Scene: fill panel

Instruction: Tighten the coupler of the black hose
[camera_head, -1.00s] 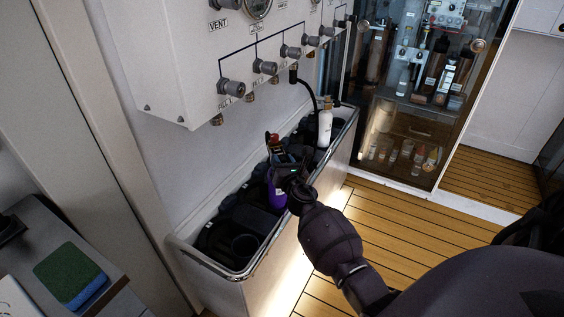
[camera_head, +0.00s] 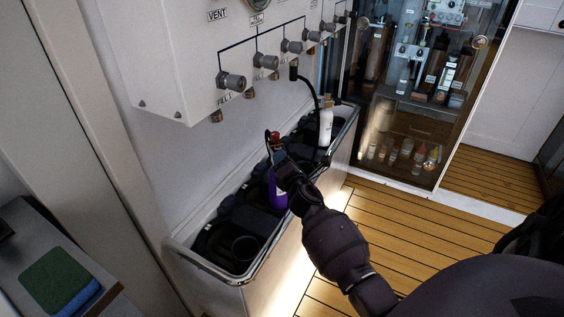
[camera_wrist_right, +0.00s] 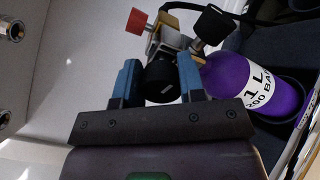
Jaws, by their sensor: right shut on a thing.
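A purple cylinder (camera_head: 278,192) stands upright in the rack; its label shows in the right wrist view (camera_wrist_right: 262,88). Its metal valve (camera_wrist_right: 172,38) has a red knob (camera_wrist_right: 137,21) and a black knob (camera_wrist_right: 213,25). My right gripper (camera_head: 282,163) is at this valve. In the right wrist view its blue fingers (camera_wrist_right: 160,68) are shut on a black round piece (camera_wrist_right: 160,84) at the valve, which looks like a coupler. A black hose (camera_head: 311,88) hangs from a panel port and runs down near the white bottle (camera_head: 325,128). Its lower end is hard to see.
The white panel (camera_head: 165,60) with several grey knobs overhangs the rack. The rack has a metal rim (camera_head: 207,264) and an empty dark holder (camera_head: 244,248) at its near end. A glass cabinet (camera_head: 415,110) stands behind. A green and blue sponge (camera_head: 58,280) lies at lower left.

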